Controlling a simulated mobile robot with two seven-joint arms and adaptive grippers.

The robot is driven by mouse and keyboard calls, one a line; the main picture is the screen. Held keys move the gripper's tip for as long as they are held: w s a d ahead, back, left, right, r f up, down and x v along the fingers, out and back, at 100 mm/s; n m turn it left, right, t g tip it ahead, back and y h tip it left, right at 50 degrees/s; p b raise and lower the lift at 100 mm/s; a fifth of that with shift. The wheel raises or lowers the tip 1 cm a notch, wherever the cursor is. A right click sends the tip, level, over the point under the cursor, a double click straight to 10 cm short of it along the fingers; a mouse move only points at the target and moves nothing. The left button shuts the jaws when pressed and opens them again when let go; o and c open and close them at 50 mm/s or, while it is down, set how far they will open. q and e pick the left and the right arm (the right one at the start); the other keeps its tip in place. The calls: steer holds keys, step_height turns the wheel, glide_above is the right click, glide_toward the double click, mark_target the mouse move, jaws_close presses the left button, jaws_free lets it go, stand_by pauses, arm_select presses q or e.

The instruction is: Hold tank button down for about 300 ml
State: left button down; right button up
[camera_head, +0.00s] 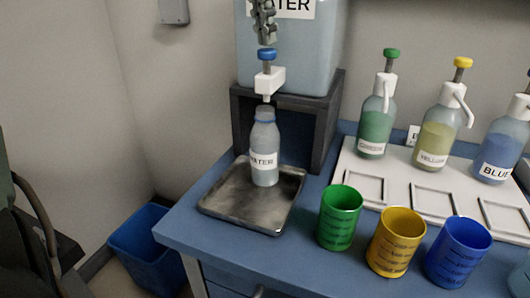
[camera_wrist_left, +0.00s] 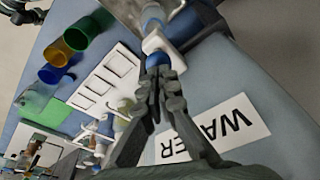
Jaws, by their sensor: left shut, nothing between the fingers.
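A pale blue water tank (camera_head: 292,60) stands on a dark stand, with a white tap (camera_head: 268,80) and a blue tank button (camera_head: 266,54) on top of it. My left gripper (camera_head: 266,40) is shut and empty, pointing down right over the button. In the left wrist view its fingertips (camera_wrist_left: 161,74) meet at the blue button (camera_wrist_left: 157,60); whether they press it I cannot tell. A bottle labelled WATER (camera_head: 264,150) stands upright under the tap. Its liquid level is unclear. My right gripper is not in view.
The bottle stands on a metal tray (camera_head: 240,208) on the blue table. Green (camera_head: 340,218), yellow (camera_head: 396,243) and blue (camera_head: 457,252) cups stand at the front right. Green (camera_head: 375,130), yellow (camera_head: 434,142) and blue (camera_head: 499,150) pump bottles stand behind. A blue bin (camera_head: 148,250) is on the floor.

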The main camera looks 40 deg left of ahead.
arm_select(q)
steer(key=shift+f, duration=0.95)
stand_by(0.6)
steer(key=shift+r, duration=0.45)
steer(key=shift+r+p, duration=0.3)
steer(key=shift+r, duration=2.8)
